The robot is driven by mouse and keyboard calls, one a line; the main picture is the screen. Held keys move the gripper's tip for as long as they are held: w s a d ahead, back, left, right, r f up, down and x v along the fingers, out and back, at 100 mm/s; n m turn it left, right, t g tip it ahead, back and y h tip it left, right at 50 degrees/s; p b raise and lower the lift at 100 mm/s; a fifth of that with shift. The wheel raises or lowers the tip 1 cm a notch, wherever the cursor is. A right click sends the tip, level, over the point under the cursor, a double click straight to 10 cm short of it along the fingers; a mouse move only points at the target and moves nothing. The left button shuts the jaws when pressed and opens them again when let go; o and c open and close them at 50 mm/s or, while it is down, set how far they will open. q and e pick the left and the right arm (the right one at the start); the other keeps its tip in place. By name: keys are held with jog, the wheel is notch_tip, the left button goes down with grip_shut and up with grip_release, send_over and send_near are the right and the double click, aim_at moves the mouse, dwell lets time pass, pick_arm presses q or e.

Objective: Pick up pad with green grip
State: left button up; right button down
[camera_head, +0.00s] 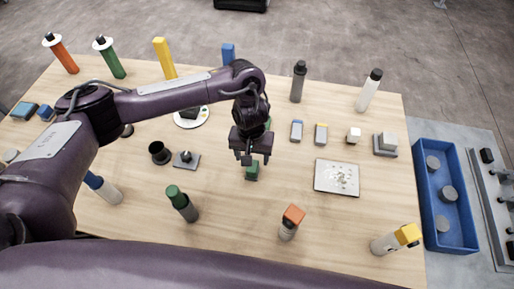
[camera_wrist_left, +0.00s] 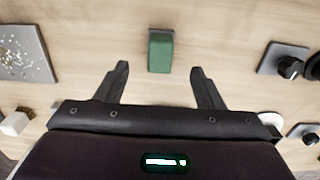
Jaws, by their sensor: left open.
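The pad with green grip (camera_head: 252,173) lies on the wooden table, just below my left gripper in the head view. In the left wrist view, its green block (camera_wrist_left: 160,53) shows a grey edge at the far end. My left gripper (camera_head: 255,158) points down over the table, open and empty. In the wrist view, the two fingers of the left gripper (camera_wrist_left: 160,68) are spread wide, with the green block centred just beyond the tips and not touching. My right gripper is not in view.
A speckled white plate (camera_head: 337,178) and a small grey pad with a black knob (camera_head: 187,160) lie to either side. Bottles stand at the front, including a green-capped one (camera_head: 182,204) and an orange-capped one (camera_head: 290,222). A blue tray (camera_head: 426,224) is at right.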

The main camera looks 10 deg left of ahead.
aim_at(253, 167)
pick_arm(q)
jog(key=shift+w+f, duration=0.1)
jog(key=shift+f, duration=0.15)
jog(key=f, duration=0.1)
jog(key=b, duration=0.1)
jog(key=f, duration=0.1)
jog(key=shift+s+f, duration=0.25)
jog(key=shift+f, duration=0.1)
notch_tip(253, 167, down, 3)
jog(key=shift+w+r+b, duration=0.1)
jog(key=shift+w+b, duration=0.05)
jog(key=shift+b, duration=0.7)
jog(key=shift+w+f, duration=0.2)
jog(key=shift+f, duration=0.65)
jog(key=c, duration=1.1)
jog(key=shift+r, duration=0.1)
